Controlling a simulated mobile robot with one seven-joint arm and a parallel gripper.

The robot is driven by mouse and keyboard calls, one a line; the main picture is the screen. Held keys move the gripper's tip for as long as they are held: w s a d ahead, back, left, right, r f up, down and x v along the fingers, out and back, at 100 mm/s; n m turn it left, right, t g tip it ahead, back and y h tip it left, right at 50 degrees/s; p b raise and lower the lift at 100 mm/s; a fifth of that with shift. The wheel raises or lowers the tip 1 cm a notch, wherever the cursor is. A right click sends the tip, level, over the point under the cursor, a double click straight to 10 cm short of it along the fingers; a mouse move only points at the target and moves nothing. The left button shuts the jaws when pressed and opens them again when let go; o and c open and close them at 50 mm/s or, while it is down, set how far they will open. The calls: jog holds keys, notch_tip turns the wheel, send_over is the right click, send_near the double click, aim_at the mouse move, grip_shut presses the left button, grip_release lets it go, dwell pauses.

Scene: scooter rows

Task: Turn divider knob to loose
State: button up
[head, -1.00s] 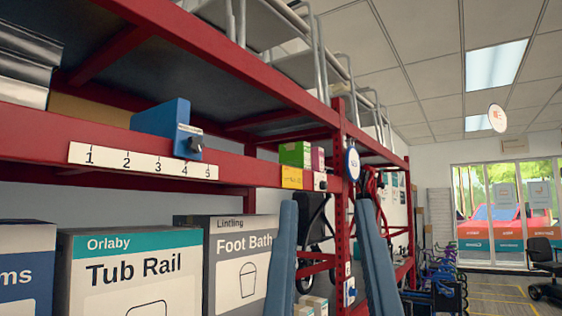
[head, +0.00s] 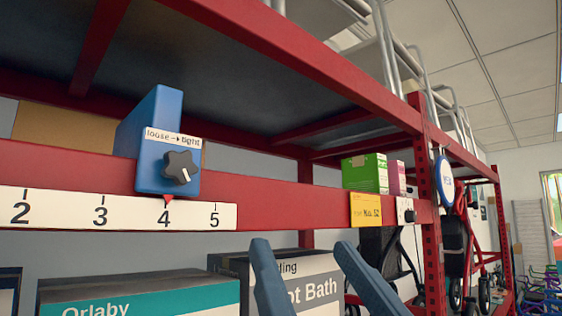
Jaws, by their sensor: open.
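The blue divider (head: 155,130) sits on the red shelf beam, left of the middle in the head view. Its label (head: 172,137) reads "loose → tight". The dark star-shaped divider knob (head: 180,168) is on its front, below the label, with a pale pointer line low on its face. A red pointer under the divider meets the 4 on the white scale (head: 120,211). My gripper (head: 302,246) is at the bottom, below and right of the knob, with its two blue-grey fingers apart and nothing between them. It is not touching the knob.
The red beam (head: 290,190) runs across the view, with a yellow tag (head: 366,210) and green box (head: 365,172) at right. A red upright (head: 427,170) stands farther right. Space before the knob is clear.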

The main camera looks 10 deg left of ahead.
jog(key=s+a+r+n+g+y+p, duration=0.2)
jog(key=s+r+n+g+y+p, duration=0.1)
jog(key=g+y, duration=0.25)
jog(key=n+g+p, duration=0.1)
jog(key=g+p, duration=0.1)
jog(key=p, duration=0.5)
send_near(182, 169)
jog(key=x, duration=0.7)
jog(key=shift+a+r, duration=0.1)
jog(key=shift+r, duration=0.1)
jog(key=shift+w+a+r, duration=0.1)
jog(key=shift+w+a, duration=0.3)
grip_shut()
